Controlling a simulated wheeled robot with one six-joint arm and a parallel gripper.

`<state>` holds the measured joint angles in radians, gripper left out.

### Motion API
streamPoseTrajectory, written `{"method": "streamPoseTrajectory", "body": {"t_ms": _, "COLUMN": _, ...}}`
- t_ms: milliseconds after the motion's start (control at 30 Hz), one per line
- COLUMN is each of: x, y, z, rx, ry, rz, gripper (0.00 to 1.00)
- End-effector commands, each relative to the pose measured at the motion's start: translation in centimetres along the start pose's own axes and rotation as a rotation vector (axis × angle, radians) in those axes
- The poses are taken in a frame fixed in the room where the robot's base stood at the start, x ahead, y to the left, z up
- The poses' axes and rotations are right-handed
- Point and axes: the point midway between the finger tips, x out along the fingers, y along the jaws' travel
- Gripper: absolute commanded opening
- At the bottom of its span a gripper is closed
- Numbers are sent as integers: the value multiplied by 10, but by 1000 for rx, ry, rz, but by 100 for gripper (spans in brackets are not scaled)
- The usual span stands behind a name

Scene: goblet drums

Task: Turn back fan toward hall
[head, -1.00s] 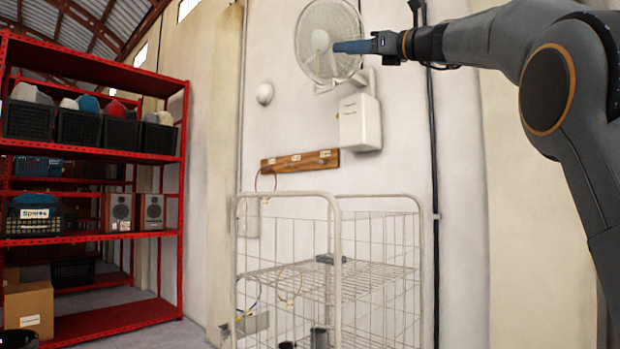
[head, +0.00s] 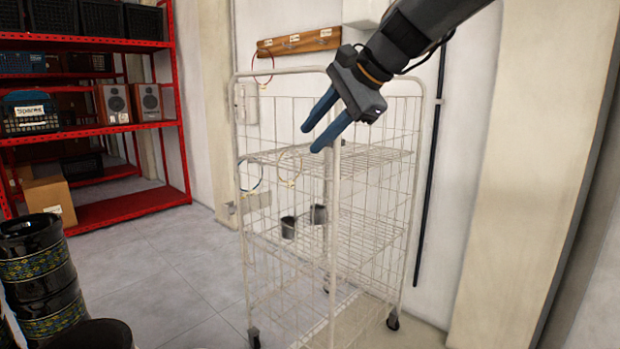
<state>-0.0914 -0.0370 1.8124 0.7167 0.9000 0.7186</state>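The wall fan is out of the head view now, above its top edge. Only the lower part of the white wall box (head: 362,12), which sat under the fan in the earlier frame, shows at the top. My gripper (head: 310,140) hangs in front of the white wire cage trolley (head: 337,240), pointing down and left. Its two blue fingers are apart with nothing between them.
A wooden hook rail (head: 300,41) with a red ring is on the wall. Red shelving (head: 120,208) stands left with crates and speakers. Patterned goblet drums (head: 38,270) stand front left. Grey floor (head: 165,275) is clear between drums and trolley.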

Motion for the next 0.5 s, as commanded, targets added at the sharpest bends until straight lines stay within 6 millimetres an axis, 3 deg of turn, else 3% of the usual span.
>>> {"method": "streamPoseTrajectory", "body": {"t_ms": 33, "x": 10, "y": 34, "z": 9, "rx": -75, "ry": 1, "rz": 64, "gripper": 32}}
{"method": "streamPoseTrajectory", "body": {"t_ms": 300, "x": 37, "y": 213, "z": 41, "rx": -548, "ry": -54, "rz": 401, "gripper": 32}}
{"method": "streamPoseTrajectory", "body": {"t_ms": 500, "x": 33, "y": 316, "z": 55, "rx": -836, "ry": -147, "rz": 581, "gripper": 32}}
